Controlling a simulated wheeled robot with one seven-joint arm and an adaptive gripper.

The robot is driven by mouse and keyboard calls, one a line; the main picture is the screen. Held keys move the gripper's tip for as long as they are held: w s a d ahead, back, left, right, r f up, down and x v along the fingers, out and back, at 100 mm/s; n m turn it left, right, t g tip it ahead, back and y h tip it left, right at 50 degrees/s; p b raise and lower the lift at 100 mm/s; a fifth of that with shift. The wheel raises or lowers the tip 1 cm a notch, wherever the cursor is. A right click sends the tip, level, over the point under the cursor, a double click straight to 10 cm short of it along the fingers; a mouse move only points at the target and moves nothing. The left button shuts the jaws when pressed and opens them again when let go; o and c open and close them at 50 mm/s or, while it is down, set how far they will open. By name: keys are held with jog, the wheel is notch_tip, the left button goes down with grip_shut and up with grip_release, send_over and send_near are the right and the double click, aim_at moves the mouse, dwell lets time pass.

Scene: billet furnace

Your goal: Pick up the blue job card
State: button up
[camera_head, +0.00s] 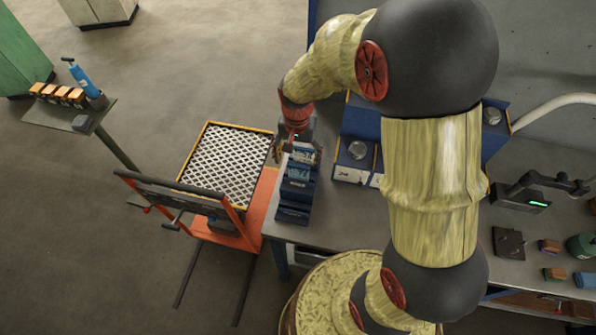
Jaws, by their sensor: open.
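A dark stepped holder (294,213) stands on the left end of the grey bench, with several cards or plates in its slots. A blue card (298,173) shows in its upper part, and I take it for the blue job card. A paler card edge shows just behind it, close under the fingers. My gripper (298,155) points down over the back of the holder, with its jaws open. The fingers are small and dark here, and I cannot tell whether they touch a card. The gripper partly hides the back of the holder.
An orange lift cart (265,205) with a mesh-topped tray stands left of the bench. A dark device (528,196) and small blocks lie on the bench at right.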

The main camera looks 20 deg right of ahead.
aim_at(299, 166)
jog(key=shift+w+f, duration=0.1)
jog(key=shift+f, duration=0.8)
jog(key=shift+d+f, duration=0.15)
jog(key=shift+f, duration=1)
jog(key=shift+d+f, duration=0.1)
jog(key=shift+f, duration=1.05)
jog(key=shift+c, duration=1)
jog(key=c, duration=0.9)
